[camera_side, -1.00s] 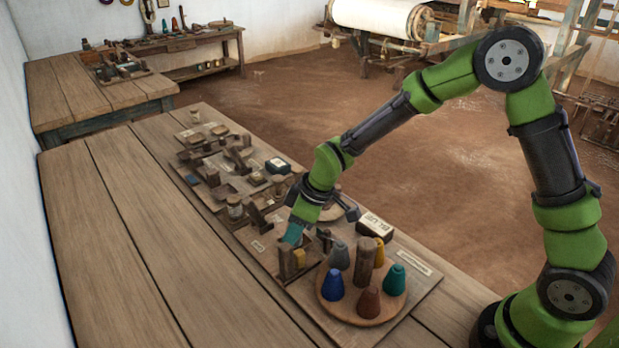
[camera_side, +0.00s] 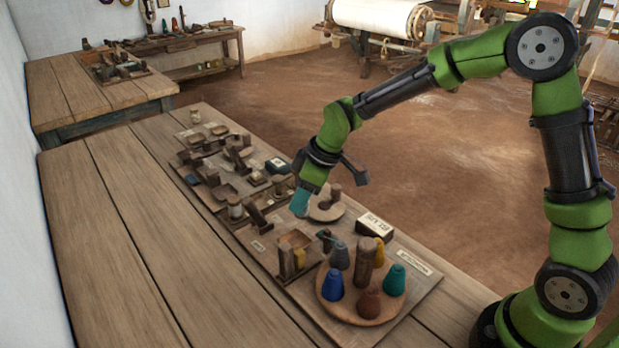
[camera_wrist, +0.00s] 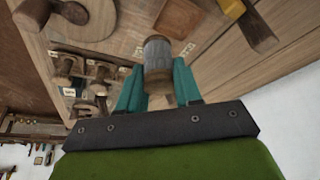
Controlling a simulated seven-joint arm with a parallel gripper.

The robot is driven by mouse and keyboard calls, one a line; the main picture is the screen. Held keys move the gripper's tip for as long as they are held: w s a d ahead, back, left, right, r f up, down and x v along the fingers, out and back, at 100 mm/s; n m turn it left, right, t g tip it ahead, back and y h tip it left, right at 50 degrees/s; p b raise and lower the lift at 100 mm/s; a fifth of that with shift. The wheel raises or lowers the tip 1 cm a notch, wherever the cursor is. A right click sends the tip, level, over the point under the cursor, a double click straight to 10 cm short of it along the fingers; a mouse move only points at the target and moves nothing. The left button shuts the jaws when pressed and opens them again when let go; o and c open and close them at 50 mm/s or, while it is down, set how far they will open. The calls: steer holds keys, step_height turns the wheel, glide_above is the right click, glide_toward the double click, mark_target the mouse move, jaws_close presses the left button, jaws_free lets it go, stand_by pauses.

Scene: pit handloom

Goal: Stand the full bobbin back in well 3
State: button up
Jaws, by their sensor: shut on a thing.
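My gripper (camera_side: 300,206) has teal fingers and hangs above the long bench board in the side view. In the wrist view my gripper (camera_wrist: 159,78) is shut on a bobbin (camera_wrist: 158,55) with grey-blue thread wound between wooden ends. The bobbin is not clear in the side view, where the fingers hide it. Wooden holders with small white labels and upright pegs (camera_wrist: 68,68) stand left of the bobbin in the wrist view. Their numbers are too small to read, so I cannot tell which is well 3.
A round tray (camera_side: 349,306) of coloured cones around a wooden post (camera_side: 365,262) stands near the front. Beside it are an open wooden box (camera_side: 297,240) and a labelled block (camera_side: 375,226). A round wooden disc (camera_side: 326,212) lies near my gripper.

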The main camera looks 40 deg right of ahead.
steer(key=w+f, duration=0.1)
steer(key=w, duration=0.4)
steer(key=w+f, duration=0.1)
steer(key=w, duration=0.4)
steer(key=w+a+f, duration=0.1)
steer(key=w, duration=0.5)
steer(key=shift+a+f, duration=0.1)
steer(key=shift+f, duration=0.2)
steer(key=shift+w+f, duration=0.1)
steer(key=shift+f, duration=1.65)
steer(key=o, duration=1.1)
steer(key=shift+f, duration=0.15)
